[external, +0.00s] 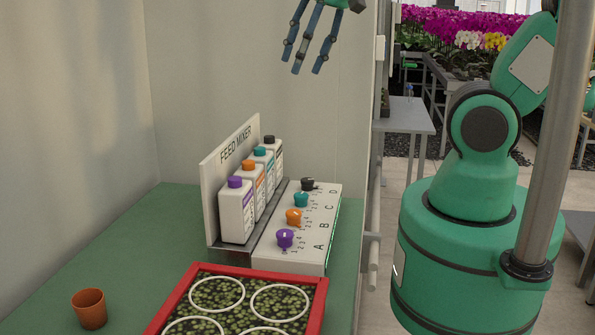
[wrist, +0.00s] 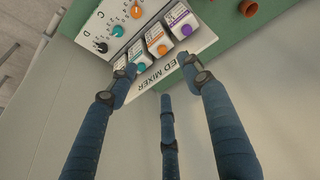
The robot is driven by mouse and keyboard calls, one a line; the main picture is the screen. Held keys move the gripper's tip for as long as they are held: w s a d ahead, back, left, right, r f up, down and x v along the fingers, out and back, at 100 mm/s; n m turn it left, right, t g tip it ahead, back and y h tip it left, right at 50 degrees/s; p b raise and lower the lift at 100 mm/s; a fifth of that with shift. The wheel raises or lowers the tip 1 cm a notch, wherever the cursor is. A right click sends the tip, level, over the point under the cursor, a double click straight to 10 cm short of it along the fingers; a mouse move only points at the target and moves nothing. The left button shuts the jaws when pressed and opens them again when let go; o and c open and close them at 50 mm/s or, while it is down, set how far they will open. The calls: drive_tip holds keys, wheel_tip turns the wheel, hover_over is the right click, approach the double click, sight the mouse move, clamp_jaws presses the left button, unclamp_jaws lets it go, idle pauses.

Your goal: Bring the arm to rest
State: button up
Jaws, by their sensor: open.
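My gripper (external: 309,42) hangs at the top of the external view, above and behind the feed mixer. Its blue fingers are spread apart with nothing between them. In the wrist view my gripper (wrist: 155,80) shows its fingers open over the mixer's sign board and the pale wall. My arm's green links stand at the right of the external view, and the part joining them to the gripper is out of frame.
The feed mixer (external: 292,240) has coloured knobs and several bottles (external: 237,210) before a white sign board (external: 212,190). A red-framed tray (external: 316,300) and a terracotta pot (external: 89,309) are on the green bench (external: 130,262). Walls stand close behind. The air around the fingers is clear.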

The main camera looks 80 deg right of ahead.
drive_tip(key=s+a+r+t, duration=0.1)
drive_tip(key=s+a+r, duration=0.2)
drive_tip(key=s+a, duration=0.3)
drive_tip(key=shift+r+y+b, duration=0.3)
drive_tip(key=shift+r, duration=0.05)
idle(3.1)
